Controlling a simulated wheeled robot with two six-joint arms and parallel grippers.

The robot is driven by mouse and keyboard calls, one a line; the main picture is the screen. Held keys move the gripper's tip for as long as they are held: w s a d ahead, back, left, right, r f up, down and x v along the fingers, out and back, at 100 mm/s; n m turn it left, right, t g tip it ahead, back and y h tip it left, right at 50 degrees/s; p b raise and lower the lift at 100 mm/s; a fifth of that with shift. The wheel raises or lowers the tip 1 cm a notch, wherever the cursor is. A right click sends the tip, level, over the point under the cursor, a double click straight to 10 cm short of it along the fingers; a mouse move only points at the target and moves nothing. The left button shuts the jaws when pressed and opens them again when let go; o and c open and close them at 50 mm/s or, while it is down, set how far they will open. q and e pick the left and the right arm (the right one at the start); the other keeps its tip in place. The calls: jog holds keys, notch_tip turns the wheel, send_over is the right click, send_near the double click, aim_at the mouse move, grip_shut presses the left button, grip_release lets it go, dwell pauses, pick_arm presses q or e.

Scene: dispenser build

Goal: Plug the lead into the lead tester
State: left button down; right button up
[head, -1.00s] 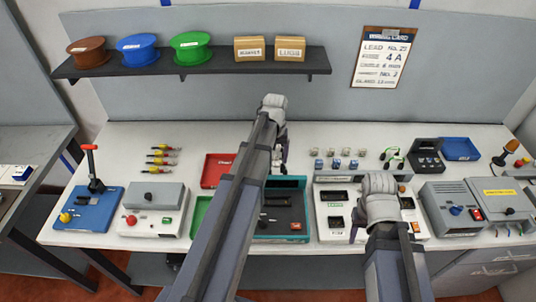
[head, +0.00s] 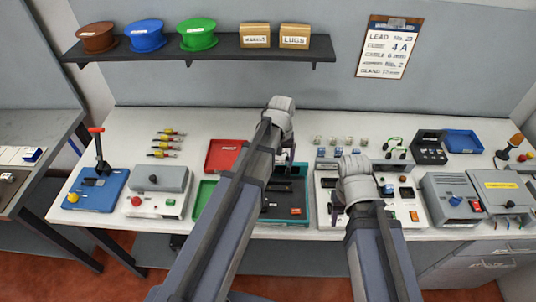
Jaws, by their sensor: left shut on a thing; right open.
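My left gripper (head: 285,160) reaches over the back of the teal-edged black unit (head: 270,210). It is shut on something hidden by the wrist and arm. My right gripper (head: 338,208) is open, low over the left part of a white bench unit (head: 410,212); its fingers are mostly hidden by its wrist. I cannot tell which unit is the lead tester, nor whether the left gripper holds the lead.
A red tray (head: 222,156) and a green tray (head: 203,194) lie left of my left arm. Small parts (head: 335,153) stand behind the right gripper. Grey boxes (head: 450,200) fill the right end. The bench front is crowded; a shelf (head: 215,50) hangs behind.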

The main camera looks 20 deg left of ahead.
pick_arm(q)
jog(key=shift+s+d, duration=0.2)
jog(key=shift+s, duration=0.25)
pick_arm(e)
jog(key=shift+a, duration=0.3)
pick_arm(q)
jog(key=shift+f, duration=0.15)
pick_arm(e)
jog(key=shift+f, duration=0.15)
pick_arm(q)
jog(key=shift+f+b, duration=2.2)
jog(key=shift+b, duration=0.1)
pick_arm(e)
jog(key=shift+f, duration=2.15)
pick_arm(q)
jog(key=shift+f+b, duration=0.95)
jog(key=shift+b, duration=0.05)
pick_arm(e)
jog(key=shift+f, duration=1)
pick_arm(q)
grip_release()
jog(key=shift+r, duration=0.1)
pick_arm(e)
jog(key=shift+r, duration=0.1)
